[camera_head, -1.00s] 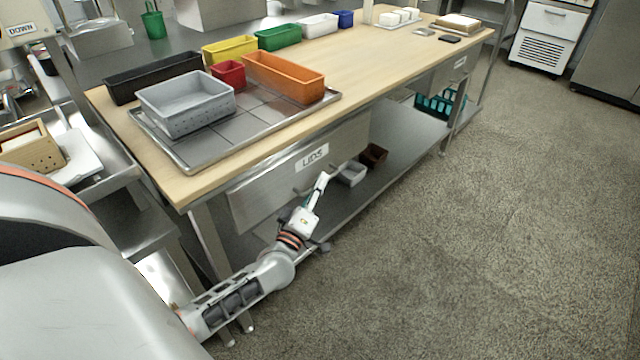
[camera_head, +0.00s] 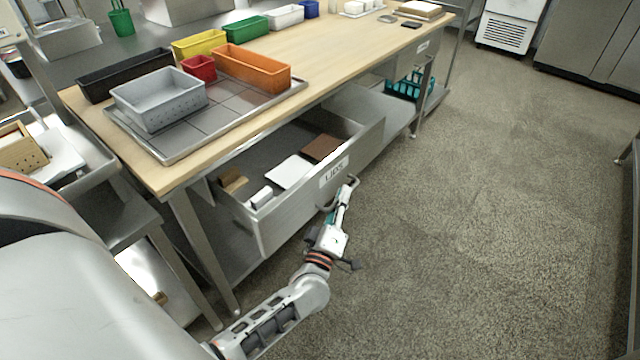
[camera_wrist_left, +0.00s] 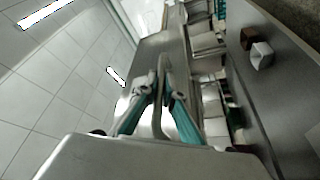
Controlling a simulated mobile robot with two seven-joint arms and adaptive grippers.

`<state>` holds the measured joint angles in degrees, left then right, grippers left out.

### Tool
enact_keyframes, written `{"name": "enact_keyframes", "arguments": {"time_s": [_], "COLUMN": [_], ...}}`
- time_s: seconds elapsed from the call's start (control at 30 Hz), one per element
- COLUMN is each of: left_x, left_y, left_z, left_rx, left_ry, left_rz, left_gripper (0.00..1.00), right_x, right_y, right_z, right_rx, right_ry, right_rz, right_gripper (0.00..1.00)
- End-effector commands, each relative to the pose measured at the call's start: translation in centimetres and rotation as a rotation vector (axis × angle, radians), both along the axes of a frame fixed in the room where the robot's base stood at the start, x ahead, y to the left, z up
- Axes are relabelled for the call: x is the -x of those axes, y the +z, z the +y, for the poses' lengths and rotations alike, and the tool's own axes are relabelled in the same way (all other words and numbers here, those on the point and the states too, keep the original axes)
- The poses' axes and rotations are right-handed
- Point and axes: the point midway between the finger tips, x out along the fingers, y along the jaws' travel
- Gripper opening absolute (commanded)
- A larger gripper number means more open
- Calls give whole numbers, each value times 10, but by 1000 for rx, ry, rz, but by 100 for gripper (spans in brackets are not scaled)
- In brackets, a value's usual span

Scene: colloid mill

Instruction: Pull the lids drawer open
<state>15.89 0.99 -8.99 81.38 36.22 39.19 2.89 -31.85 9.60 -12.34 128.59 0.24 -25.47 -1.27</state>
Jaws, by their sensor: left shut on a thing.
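The lids drawer (camera_head: 290,215) is a grey metal drawer under the wooden worktop, with a white label reading LIDS on its front. It stands well out from the table, and white, brown and tan pieces lie inside it. My left gripper (camera_head: 341,196) is at the drawer's front, just below the label, shut on the drawer handle (camera_head: 328,207). In the left wrist view the teal fingers of the left gripper (camera_wrist_left: 160,95) close on the bar-like handle. My right gripper does not show.
The wooden table (camera_head: 350,50) bears a metal tray (camera_head: 180,155) with a grey bin (camera_head: 160,103), a red bin (camera_head: 199,68) and an orange bin (camera_head: 252,70). A lower shelf (camera_head: 375,108) runs beneath. The floor to the right is clear.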

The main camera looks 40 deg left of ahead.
Motion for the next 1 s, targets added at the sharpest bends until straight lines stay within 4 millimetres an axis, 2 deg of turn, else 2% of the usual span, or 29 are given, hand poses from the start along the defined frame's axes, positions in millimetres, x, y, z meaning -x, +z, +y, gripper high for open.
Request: {"name": "enact_keyframes", "arguments": {"time_s": [0.03,0.2,0.4,0.6,0.97,1.0], "left_x": [1,4,6,7,7,7], "left_y": [0,-1,-2,-2,-2,-2], "left_z": [-13,-45,-67,-76,-77,-77], "left_rx": [4,2,1,0,0,0], "left_ry": [-1,-1,1,1,1,1], "left_rz": [1,2,2,2,2,2], "left_gripper": [0,0,0,0,0,15], "right_x": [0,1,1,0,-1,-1], "right_y": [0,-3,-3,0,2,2], "right_z": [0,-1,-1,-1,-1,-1], "right_rx": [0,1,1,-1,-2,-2], "right_ry": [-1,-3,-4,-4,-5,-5], "right_rz": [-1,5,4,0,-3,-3], "right_gripper": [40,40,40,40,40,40]}}
